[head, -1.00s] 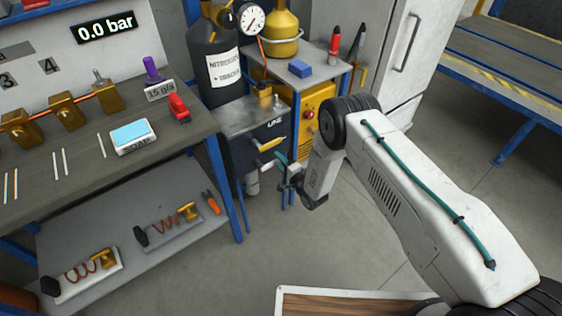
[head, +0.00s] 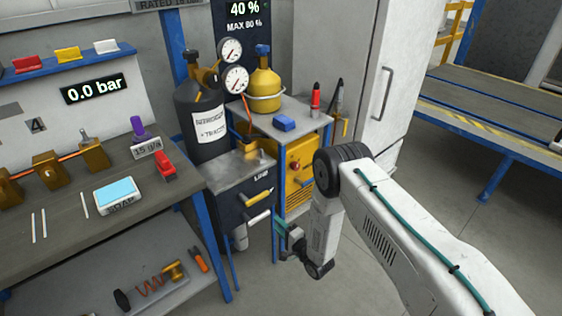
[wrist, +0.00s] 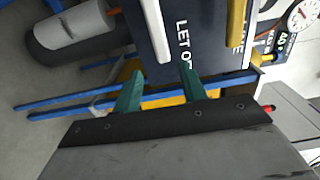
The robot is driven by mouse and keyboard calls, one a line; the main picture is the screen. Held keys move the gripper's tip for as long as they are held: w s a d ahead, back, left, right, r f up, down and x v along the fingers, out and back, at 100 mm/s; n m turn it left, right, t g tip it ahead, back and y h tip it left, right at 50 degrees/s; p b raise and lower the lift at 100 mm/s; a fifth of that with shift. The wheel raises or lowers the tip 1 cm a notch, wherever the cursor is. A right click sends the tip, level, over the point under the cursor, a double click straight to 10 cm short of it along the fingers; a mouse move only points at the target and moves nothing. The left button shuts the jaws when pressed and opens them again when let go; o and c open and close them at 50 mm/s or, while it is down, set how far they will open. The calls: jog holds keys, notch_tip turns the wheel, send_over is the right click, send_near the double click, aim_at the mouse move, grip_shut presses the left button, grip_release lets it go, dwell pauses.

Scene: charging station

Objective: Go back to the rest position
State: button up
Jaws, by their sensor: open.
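My gripper (head: 279,232) is in front of the dark cabinet (head: 238,203) that stands beside the workbench. In the wrist view my gripper's two green fingers (wrist: 158,88) are apart with nothing between them. A white handle (head: 258,217) and a yellow handle (head: 260,197) stick out of the cabinet front. The white handle (wrist: 165,45) lies just beyond the fingers in the wrist view, apart from them as far as I can tell.
A dark nitrogen cylinder (head: 203,130) stands behind the cabinet. A yellow cylinder (head: 264,85) and blue block (head: 284,124) are on a small table. The floor at right (head: 465,225) is clear.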

jog(key=s+d+f+n+g+h, duration=0.4)
jog(key=d+f+n+g+h, duration=0.15)
jog(key=f+h, duration=0.2)
jog(key=s+d+r+n+g+h, duration=0.25)
jog(key=s+d+r, duration=0.2)
jog(key=r, duration=0.65)
jog(key=s+d+r+n+g+h, duration=0.1)
jog(key=s+d+r+g, duration=0.2)
jog(key=d+r, duration=0.55)
jog(key=s+d+r+n+g+h, duration=0.1)
jog(key=s+d+r+g+h, duration=0.15)
jog(key=r, duration=1.05)
jog(key=s+d+r+y, duration=0.1)
jog(key=s+d+r, duration=0.2)
jog(key=s+r, duration=1)
jog(key=s+d+r+t, duration=0.1)
jog(key=s+d+r, duration=0.3)
jog(key=s+r, duration=0.9)
jog(key=shift+r+y, duration=0.35)
jog(key=shift+r, duration=0.55)
